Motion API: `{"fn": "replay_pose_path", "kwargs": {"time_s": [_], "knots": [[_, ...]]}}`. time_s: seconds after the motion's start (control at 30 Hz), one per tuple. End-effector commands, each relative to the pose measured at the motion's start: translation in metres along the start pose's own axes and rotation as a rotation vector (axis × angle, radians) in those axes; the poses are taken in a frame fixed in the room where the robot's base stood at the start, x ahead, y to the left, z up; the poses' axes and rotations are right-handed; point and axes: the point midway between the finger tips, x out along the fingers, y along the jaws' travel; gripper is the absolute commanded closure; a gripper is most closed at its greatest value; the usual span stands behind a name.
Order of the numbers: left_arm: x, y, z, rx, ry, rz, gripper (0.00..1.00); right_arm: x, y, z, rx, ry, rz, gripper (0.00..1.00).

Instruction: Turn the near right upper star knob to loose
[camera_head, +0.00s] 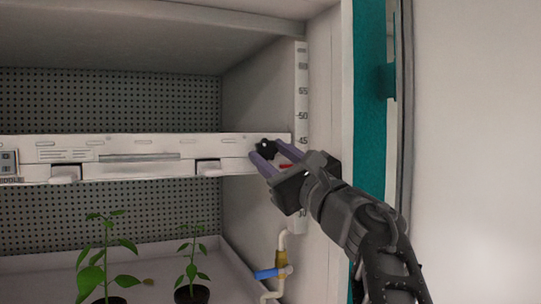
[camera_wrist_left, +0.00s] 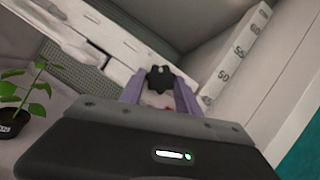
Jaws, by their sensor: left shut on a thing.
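The black star knob (camera_head: 265,146) sits at the right end of the white shelf-like bar, by the height scale. My left gripper (camera_head: 267,151) reaches up to it, with one purple finger on each side. In the left wrist view, the dark lobed knob (camera_wrist_left: 160,78) lies between the tips of the two fingers (camera_wrist_left: 160,92). The gripper is shut on the knob. My right gripper is in neither view.
The white bar (camera_head: 120,142) spans the chamber. A numbered scale (camera_head: 302,90) runs up the right wall (camera_head: 325,100). Below are potted plants (camera_head: 192,270) on a tray and a blue-handled valve (camera_head: 268,273). A teal door edge (camera_head: 369,110) stands to the right.

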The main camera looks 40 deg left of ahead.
Motion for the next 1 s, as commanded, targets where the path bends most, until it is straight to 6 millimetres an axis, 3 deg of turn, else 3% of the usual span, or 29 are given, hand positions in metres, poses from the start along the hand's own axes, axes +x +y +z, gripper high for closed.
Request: {"fn": "replay_pose_path", "kwargs": {"time_s": [0.7,1.0], "knots": [[0.002,-0.007,0.003,-0.625,0.002,0.260,1.00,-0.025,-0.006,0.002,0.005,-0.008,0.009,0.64],[0.002,-0.007,0.004,-0.813,0.000,0.339,1.00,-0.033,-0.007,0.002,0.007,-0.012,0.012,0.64]]}}
